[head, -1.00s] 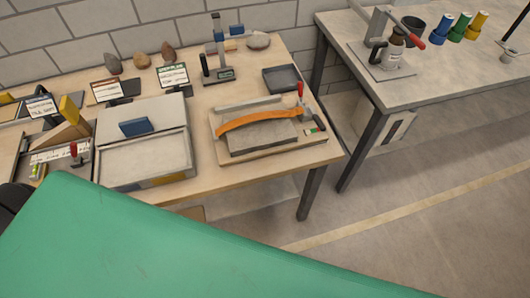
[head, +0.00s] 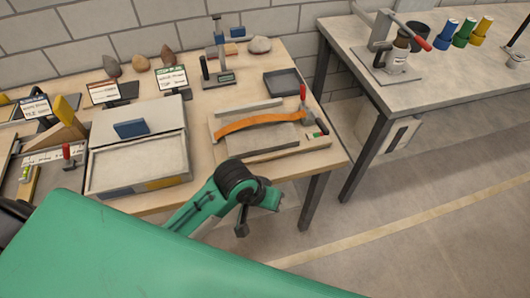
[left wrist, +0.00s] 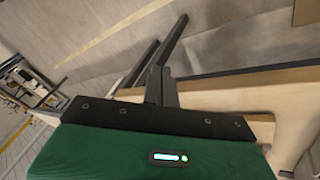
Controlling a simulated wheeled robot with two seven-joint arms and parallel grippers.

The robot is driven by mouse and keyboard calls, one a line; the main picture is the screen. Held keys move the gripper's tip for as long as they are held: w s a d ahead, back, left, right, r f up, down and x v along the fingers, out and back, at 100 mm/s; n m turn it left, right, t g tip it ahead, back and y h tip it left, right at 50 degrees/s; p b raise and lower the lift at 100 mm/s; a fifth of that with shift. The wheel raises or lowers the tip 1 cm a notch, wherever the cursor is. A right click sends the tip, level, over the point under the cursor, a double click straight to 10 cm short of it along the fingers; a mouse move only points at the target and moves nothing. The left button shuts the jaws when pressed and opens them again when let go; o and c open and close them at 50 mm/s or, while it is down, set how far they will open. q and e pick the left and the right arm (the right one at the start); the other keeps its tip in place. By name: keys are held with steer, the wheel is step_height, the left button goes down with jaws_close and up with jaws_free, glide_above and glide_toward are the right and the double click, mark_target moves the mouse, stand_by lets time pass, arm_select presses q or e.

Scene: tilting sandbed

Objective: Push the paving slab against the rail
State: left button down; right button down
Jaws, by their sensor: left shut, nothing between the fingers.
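The grey paving slab (head: 262,139) lies flat on a wooden board at the right end of the wooden table. An orange strap (head: 262,121) runs across it. A pale grey rail (head: 248,110) lies along the board's far side, behind the strap. I cannot tell whether slab and rail touch. My left arm reaches up in front of the table in the head view, its wrist short of the front edge. In the left wrist view my left gripper (left wrist: 162,80) is shut and empty, near a wooden edge. My right gripper is not in view.
A red-handled clamp (head: 304,103) stands at the board's right end. A dark tray (head: 286,83) and a scale stand (head: 218,65) are behind. A shallow grey box (head: 140,170) stands to the left. A second table (head: 440,80) is at the right, with a floor gap between.

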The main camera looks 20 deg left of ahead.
arm_select(q)
steer(key=w+d+r, duration=0.2)
steer(key=w, duration=0.1)
steer(key=n+g+y, duration=0.3)
steer(key=n+y, duration=0.1)
steer(key=n, duration=0.4)
glide_toward(265, 158)
steer(key=s+d+r, duration=0.2)
steer(key=s+r, duration=0.1)
step_height(265, 158, down, 9)
steer(key=shift+s+f+p, duration=0.1)
steer(key=shift+p, duration=0.6)
steer(key=shift+w+a+p, duration=0.2)
steer(key=shift+w+a, duration=0.1)
steer(key=shift+w, duration=0.25)
steer(key=shift+w+a+p, duration=0.2)
steer(key=shift+w+a, duration=0.15)
steer(key=shift+w, duration=0.2)
steer(key=shift+w+a+f, duration=0.15)
steer(key=shift+w+a, duration=0.3)
steer(key=shift+w, duration=0.15)
